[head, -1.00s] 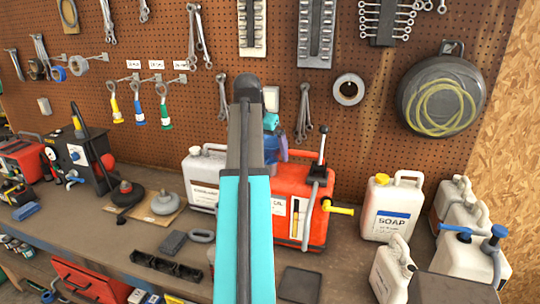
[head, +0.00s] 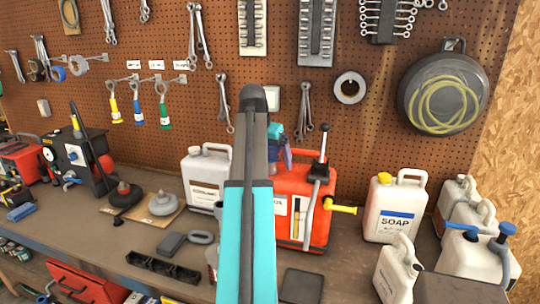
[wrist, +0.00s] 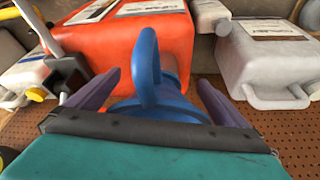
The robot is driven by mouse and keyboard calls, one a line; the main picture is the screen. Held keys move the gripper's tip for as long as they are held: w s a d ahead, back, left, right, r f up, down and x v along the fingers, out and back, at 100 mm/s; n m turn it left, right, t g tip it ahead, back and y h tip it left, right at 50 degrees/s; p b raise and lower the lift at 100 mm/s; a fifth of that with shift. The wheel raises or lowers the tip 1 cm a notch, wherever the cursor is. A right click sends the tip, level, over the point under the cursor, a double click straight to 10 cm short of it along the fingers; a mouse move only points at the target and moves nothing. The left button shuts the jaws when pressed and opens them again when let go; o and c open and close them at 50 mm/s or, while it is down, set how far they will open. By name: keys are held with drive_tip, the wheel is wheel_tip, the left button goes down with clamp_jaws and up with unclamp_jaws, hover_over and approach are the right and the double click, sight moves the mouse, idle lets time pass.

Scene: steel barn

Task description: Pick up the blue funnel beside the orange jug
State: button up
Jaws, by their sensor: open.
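The blue funnel (wrist: 165,106) is in the middle of the wrist view, its looped blue part pointing up the picture. My gripper (wrist: 159,78) is open, with one purple finger on each side of the funnel. I cannot tell whether either finger touches it. In the head view the orange jug (head: 318,212) stands on the bench with a yellow spout at its right. My arm covers the jug's left part there, and I cannot make out the funnel for certain.
A white jug (head: 205,178) stands left of the orange jug; a pale jug (wrist: 268,58) is close to my right finger in the wrist view. A soap jug (head: 394,212) and several white containers stand at the right. The pegboard (head: 330,130) is close behind.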

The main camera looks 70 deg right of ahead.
sight(270, 147)
drive_tip(key=shift+c, duration=0.5)
drive_tip(key=shift+r, duration=0.1)
drive_tip(key=c, duration=2)
drive_tip(key=shift+r, duration=0.1)
drive_tip(key=shift+d+r+p, duration=0.1)
drive_tip(key=shift+r+p, duration=1.25)
drive_tip(key=shift+r, duration=0.3)
drive_tip(key=shift+s+a+r+p, duration=0.25)
drive_tip(key=shift+s+a+p, duration=0.9)
drive_tip(key=shift+a, duration=1.35)
drive_tip(key=shift+s+a+r+p, duration=0.2)
drive_tip(key=shift+s+a+p, duration=0.95)
drive_tip(key=shift+a, duration=1.3)
drive_tip(key=shift+s+a+r+p, duration=0.25)
drive_tip(key=shift+s+a+p, duration=0.85)
drive_tip(key=shift+a, duration=1.4)
drive_tip(key=shift+w, duration=0.2)
drive_tip(key=shift+w, duration=0.1)
